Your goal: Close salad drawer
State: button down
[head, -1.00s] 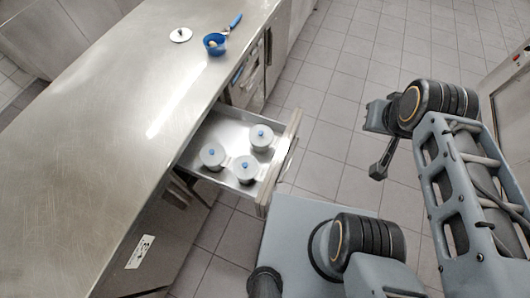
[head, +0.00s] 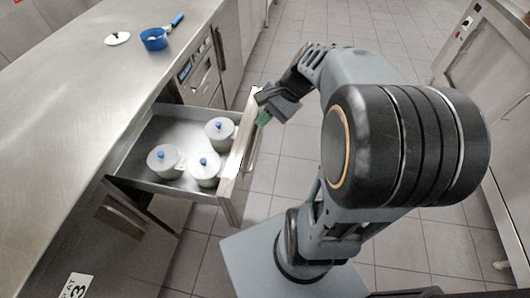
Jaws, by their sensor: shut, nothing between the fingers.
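The salad drawer (head: 165,130) stands pulled out from under the steel counter, with its pale front panel (head: 229,192) facing the aisle. My gripper (head: 263,116) is shut and empty, at the outer side of the far end of the drawer front. Whether it touches the panel or its handle I cannot tell.
The steel counter (head: 60,120) runs along the left. An oven unit (head: 200,75) is built in beyond the drawer. Tiled floor (head: 285,180) is clear beside the drawer; cabinets stand right.

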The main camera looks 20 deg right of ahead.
jog(key=w+d+f+m+t+y+b, duration=0.2)
jog(key=d+f+m+t+y+b, duration=0.15)
jog(key=d+f+b, duration=0.45)
jog(key=w+d+f+m+t+y+b, duration=0.25)
jog(key=d+f+m+b, duration=0.2)
jog(key=f+b, duration=0.4)
jog(key=w+d+f+m+t+y+b, duration=0.25)
jog(key=d+f+m+b, duration=0.25)
jog(key=f, duration=0.5)
jog(key=w+b+x, duration=0.1)
jog(key=b+x, duration=0.4)
jog(key=x, duration=0.8)
jog(key=shift+d+f+t+h, duration=0.25)
jog(key=shift+f+t+h, duration=0.05)
jog(key=shift+t+h, duration=0.15)
